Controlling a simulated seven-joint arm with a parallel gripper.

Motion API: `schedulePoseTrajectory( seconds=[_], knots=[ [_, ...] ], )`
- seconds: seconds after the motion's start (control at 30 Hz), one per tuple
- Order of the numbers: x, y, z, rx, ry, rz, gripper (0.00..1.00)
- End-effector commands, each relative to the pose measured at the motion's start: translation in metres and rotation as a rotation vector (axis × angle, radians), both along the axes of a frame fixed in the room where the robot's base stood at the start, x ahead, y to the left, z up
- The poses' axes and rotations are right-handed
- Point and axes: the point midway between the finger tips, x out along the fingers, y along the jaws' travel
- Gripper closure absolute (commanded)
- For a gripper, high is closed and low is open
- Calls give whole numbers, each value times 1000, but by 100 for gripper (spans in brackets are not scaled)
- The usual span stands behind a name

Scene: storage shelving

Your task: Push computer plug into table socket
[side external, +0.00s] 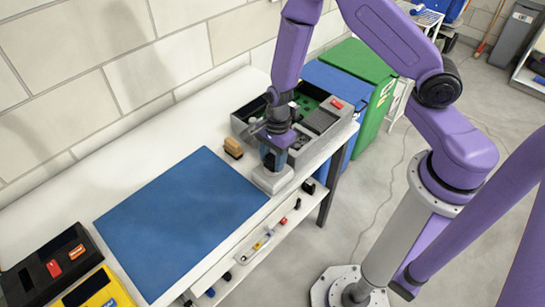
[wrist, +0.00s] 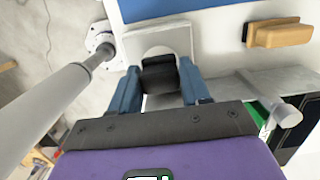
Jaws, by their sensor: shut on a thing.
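The table socket (side external: 272,182) is a light grey block near the table's front edge, right of the blue mat. In the wrist view the socket (wrist: 176,35) has a round pale face. My gripper (side external: 271,159) points down right over the socket. In the wrist view its two blue fingers (wrist: 159,68) are shut on the black plug (wrist: 159,77). The plug overlaps the near part of the socket's round face in that view. I cannot tell how deep the plug sits, or whether it touches. In the side view the fingers mostly hide the plug.
A tan-handled brush-like block (side external: 233,147) lies left of my gripper. A grey open case (side external: 322,122) with green boards stands close behind. The blue mat (side external: 180,222) is bare. Black and yellow boxes (side external: 55,262) stand at the lower left. The table's front edge is close to the socket.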

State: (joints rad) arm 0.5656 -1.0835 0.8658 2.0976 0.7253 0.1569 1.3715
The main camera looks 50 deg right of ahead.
Motion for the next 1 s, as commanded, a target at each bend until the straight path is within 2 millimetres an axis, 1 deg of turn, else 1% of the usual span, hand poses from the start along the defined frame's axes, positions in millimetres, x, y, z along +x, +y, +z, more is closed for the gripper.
schedulePoseTrajectory(
  seconds=[0.77,0.8,0.87,0.9,1.0],
  knots=[
    [0,0,-12,0,0,-2,80],
    [0,0,-12,0,0,-2,50],
    [0,0,-12,0,0,-1,31],
    [0,0,-12,0,0,-1,24],
    [0,0,-12,0,0,-1,24]
  ],
)
